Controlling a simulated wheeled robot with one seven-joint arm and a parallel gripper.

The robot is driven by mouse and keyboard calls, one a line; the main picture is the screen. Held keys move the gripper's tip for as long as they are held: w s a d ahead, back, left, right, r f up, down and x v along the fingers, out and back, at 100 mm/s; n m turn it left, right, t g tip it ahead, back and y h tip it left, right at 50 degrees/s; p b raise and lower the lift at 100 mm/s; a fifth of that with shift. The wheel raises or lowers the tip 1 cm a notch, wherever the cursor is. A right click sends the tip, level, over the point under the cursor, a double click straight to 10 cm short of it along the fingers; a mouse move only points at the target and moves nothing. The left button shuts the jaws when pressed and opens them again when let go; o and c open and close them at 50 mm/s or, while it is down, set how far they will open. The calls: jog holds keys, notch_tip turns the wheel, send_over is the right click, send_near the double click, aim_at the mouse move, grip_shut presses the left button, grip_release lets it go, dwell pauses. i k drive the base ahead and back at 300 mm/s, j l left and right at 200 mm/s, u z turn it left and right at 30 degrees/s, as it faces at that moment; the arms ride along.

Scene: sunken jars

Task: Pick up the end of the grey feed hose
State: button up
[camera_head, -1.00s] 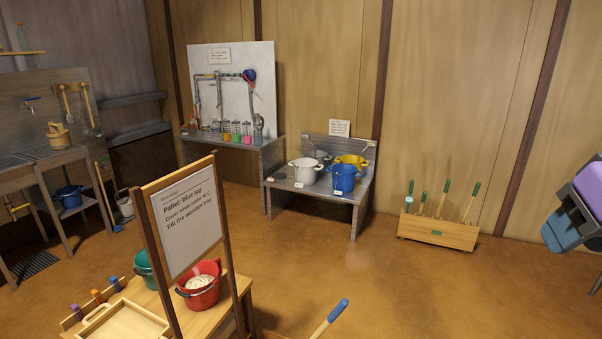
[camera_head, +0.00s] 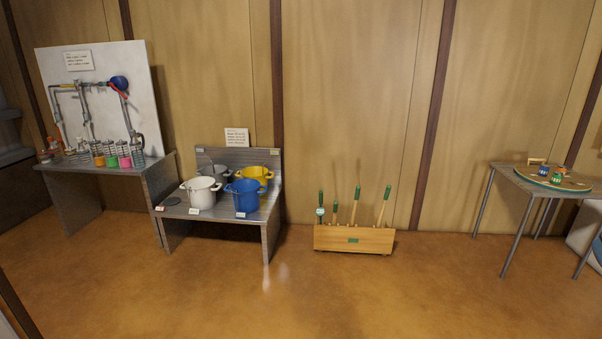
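A white board (camera_head: 100,125) stands at the back left on a grey bench (camera_head: 150,176). Grey pipes (camera_head: 86,112) and a dark blue round part (camera_head: 119,83) with a red piece are fixed to it. A grey hose-like line (camera_head: 129,115) runs down from the blue part to the jars' right end. It may be the feed hose, but it is too small to tell, and I cannot make out a free end. My gripper is not in view.
A low grey bench (camera_head: 268,215) holds a white pot (camera_head: 201,190), a blue pot (camera_head: 246,199) and a yellow pot (camera_head: 257,173). A wooden tool box (camera_head: 354,239) stands by the wall. A grey table (camera_head: 528,188) is at right. The middle floor is clear.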

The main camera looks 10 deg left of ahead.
aim_at(134, 135)
jog(key=i, duration=0.8)
jog(key=i+u, duration=0.15)
jog(key=i, duration=0.7)
jog(key=i+l+u, duration=0.1)
jog(key=i, duration=0.7)
jog(key=i+u, duration=0.4)
jog(key=i+l+u, duration=0.1)
jog(key=i+u, duration=0.3)
jog(key=i+l+u, duration=0.25)
jog(key=i+u, duration=0.2)
jog(key=i+j+u, duration=0.25)
jog(key=i+u, duration=0.65)
jog(key=i, duration=0.15)
jog(key=i+j, duration=0.1)
jog(key=i, duration=1.15)
jog(key=i+j+z, duration=0.4)
jog(key=i+z, duration=0.15)
jog(key=i+j+z, duration=0.4)
jog(key=j+z, duration=0.15)
jog(key=i+j+z, duration=0.15)
jog(key=j+z, duration=0.15)
jog(key=j, duration=0.15)
jog(key=i+j+z, duration=0.1)
jog(key=j+z, duration=0.15)
jog(key=j, duration=0.15)
jog(key=i+j+z, duration=0.1)
jog(key=j+z, duration=0.2)
jog(key=j, duration=0.35)
jog(key=i, duration=0.05)
